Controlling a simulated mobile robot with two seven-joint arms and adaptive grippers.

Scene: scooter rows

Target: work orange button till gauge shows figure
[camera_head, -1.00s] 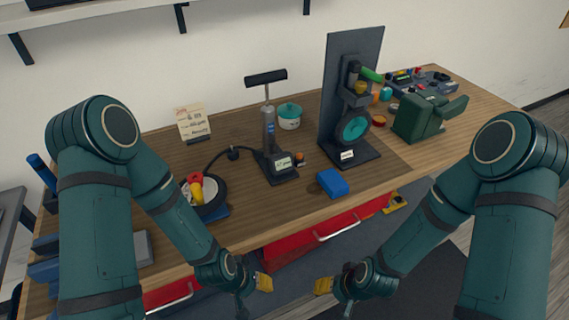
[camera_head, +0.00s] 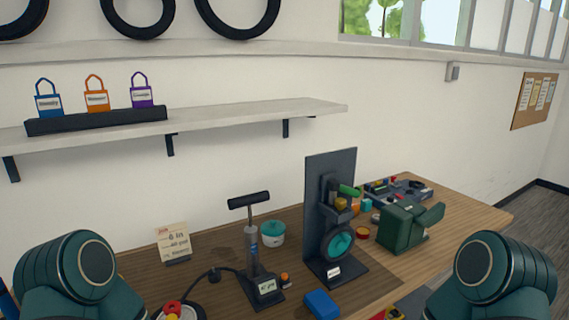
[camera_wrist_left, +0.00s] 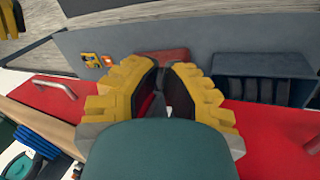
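A grey pump (camera_head: 251,250) with a black T-handle (camera_head: 249,200) stands on the bench. A small pale gauge display (camera_head: 267,286) is on its base; its figure is too small to read. A small orange button (camera_head: 285,279) sits just right of the gauge. A handwritten note card (camera_head: 173,243) stands to the left, its writing mostly illegible. My left gripper (camera_wrist_left: 165,78) shows in the left wrist view, its yellow fingers apart with nothing between them, in front of the drawer fronts. Both grippers are below the head view, and my right one shows nowhere.
A blue block (camera_head: 321,304) lies near the front edge, right of the pump. A dark upright stand (camera_head: 329,215) with a wheel and a green vice-like machine (camera_head: 405,228) are further right. A teal-lidded pot (camera_head: 271,233) is behind the pump. A shelf (camera_head: 230,120) with tags runs above.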

